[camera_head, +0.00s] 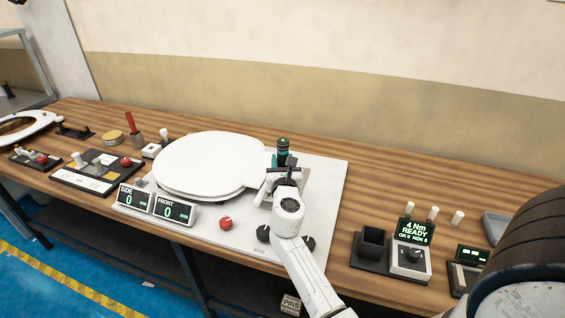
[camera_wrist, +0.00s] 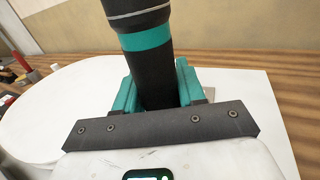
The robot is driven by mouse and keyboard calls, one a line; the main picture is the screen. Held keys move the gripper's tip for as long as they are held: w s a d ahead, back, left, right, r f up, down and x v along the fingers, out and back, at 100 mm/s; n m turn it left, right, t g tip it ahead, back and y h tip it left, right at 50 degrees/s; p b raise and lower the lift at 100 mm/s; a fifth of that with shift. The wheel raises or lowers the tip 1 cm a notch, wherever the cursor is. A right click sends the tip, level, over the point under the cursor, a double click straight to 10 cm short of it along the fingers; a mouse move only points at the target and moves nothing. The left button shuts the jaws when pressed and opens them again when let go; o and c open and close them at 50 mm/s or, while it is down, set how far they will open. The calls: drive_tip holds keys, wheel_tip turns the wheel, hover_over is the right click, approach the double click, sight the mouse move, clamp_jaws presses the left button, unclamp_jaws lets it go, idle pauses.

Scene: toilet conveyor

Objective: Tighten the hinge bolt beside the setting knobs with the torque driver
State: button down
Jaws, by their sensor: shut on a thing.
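The torque driver (camera_head: 283,147), black with a teal band, stands about upright at the hinge end of the white toilet seat. My gripper (camera_head: 286,174) is shut on it. In the wrist view the driver (camera_wrist: 145,40) sits between the teal jaws of my gripper (camera_wrist: 156,88). The driver's tip and the hinge bolt are hidden behind my gripper and arm, so I cannot tell if they touch. The toilet seat (camera_head: 203,162) lies closed on a white plate (camera_head: 325,172). Black setting knobs (camera_head: 263,233) are at the plate's front edge, partly beside my forearm.
A red button (camera_head: 226,223) and SIDE and FRONT displays (camera_head: 155,203), both reading 0, stand at the plate's front. Right of my arm are an empty black holder (camera_head: 371,243) and a driver station (camera_head: 411,245) reading 4 Nm READY, OK 0, NOK 0.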

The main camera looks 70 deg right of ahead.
drive_tip(key=shift+f+b, duration=1)
drive_tip(key=shift+f, duration=0.15)
idle(1.2)
drive_tip(key=shift+p, duration=0.4)
idle(1.8)
drive_tip(key=shift+r+p, duration=2.5)
drive_tip(key=shift+r, duration=0.15)
